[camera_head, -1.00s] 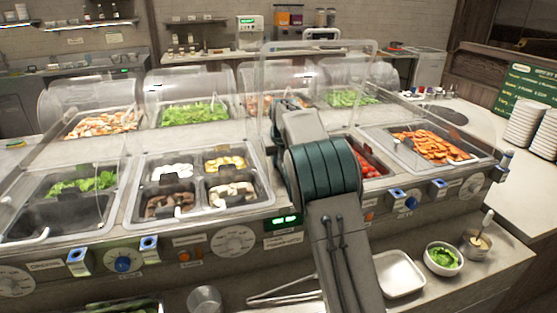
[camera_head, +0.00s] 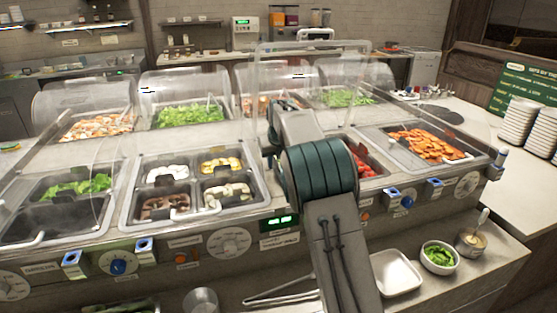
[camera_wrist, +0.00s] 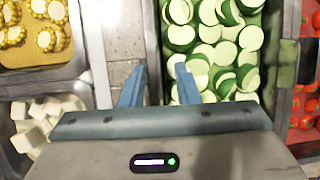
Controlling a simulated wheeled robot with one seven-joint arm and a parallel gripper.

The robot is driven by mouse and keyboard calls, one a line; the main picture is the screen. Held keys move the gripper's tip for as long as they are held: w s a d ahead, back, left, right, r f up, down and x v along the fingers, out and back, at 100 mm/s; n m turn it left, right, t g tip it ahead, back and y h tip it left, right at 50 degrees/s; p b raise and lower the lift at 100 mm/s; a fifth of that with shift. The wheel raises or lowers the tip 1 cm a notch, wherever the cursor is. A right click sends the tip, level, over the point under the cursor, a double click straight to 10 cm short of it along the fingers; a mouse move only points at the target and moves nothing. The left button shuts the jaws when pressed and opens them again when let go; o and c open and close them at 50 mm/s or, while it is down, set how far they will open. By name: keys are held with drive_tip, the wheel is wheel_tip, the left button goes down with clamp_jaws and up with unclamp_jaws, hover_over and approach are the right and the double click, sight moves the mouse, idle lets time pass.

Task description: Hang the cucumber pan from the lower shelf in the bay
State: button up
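The cucumber pan (camera_wrist: 281,40) is a metal well insert filled with green-rimmed cucumber slices (camera_wrist: 218,50), at the upper right of the wrist view. My gripper (camera_wrist: 160,72) has two blue fingers standing apart, one on each side of the pan's left rim. The right finger is over the slices, and the left finger is over the metal strip beside the pan. I cannot tell whether either finger touches the rim. In the head view my arm hides the cucumber pan and most of my gripper. I cannot make out the lower shelf or the bay.
In the head view, clear guards (camera_head: 185,85) stand behind the front wells. The front ledge holds a white tray (camera_head: 392,278) and a bowl of greens (camera_head: 438,258).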

drive_tip(key=shift+s+a+f, duration=0.25)
drive_tip(key=shift+a+f, duration=0.3)
drive_tip(key=shift+f, duration=0.2)
drive_tip(key=w+d+v, duration=0.1)
drive_tip(key=v, duration=1.4)
drive_tip(key=shift+r+b, duration=0.2)
drive_tip(key=shift+b, duration=0.15)
